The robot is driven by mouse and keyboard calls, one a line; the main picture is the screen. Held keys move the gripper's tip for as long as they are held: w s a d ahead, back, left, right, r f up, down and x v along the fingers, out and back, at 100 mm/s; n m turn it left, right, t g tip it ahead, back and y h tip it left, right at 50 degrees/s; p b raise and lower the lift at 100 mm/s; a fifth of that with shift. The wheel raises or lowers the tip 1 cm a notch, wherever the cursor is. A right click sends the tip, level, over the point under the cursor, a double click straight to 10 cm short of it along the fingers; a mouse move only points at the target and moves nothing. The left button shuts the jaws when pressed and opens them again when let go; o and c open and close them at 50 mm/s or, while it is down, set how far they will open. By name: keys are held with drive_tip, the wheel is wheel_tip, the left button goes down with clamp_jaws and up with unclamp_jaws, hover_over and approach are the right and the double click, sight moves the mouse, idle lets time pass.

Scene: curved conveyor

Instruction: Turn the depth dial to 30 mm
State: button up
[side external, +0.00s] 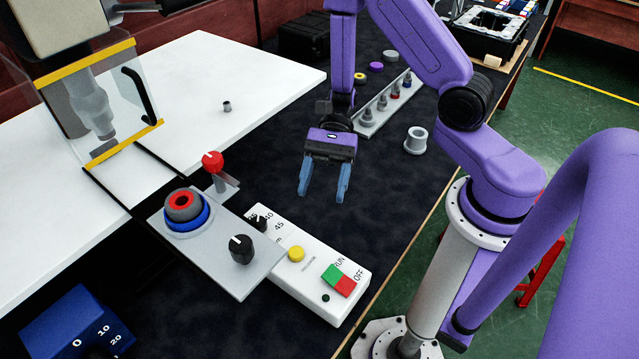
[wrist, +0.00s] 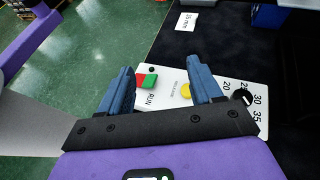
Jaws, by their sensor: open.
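The white control panel (side external: 318,268) lies on the dark table with a black dial (side external: 258,222) at its far left end. In the wrist view this dial (wrist: 243,97) has printed numbers beside it, among them 20, 25, 30 and 35. A white pointer mark shows on the knob, but I cannot tell which number it points at. In the side view my finger covers none of the dial; part of the scale is hidden behind the knob. My gripper (side external: 323,195) is open and empty, pointing down, apart from the panel and to the right of the dial.
The panel also carries a yellow button (side external: 296,254) and green and red RUN/OFF buttons (side external: 339,280). A grey plate with another black knob (side external: 241,249) and a red-knobbed lever (side external: 213,162) stand beside it. A blue dial box (side external: 75,330) is at lower left.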

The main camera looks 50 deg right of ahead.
drive_tip(key=d+f+n+h, duration=0.5)
drive_tip(key=d+n+h, duration=0.4)
drive_tip(key=d+h, duration=0.4)
drive_tip(key=w+r+n+t, duration=0.2)
drive_tip(key=w+n+t, duration=0.5)
drive_tip(key=w, duration=0.6)
wheel_tip(320, 180, up, 7)
drive_tip(key=n+g+y, duration=0.1)
drive_tip(key=n+y, duration=0.4)
drive_tip(key=n, duration=0.9)
hover_over(258, 222)
drive_tip(key=s+d, duration=0.1)
drive_tip(key=d, duration=0.6)
drive_tip(key=shift+x, duration=8.55)
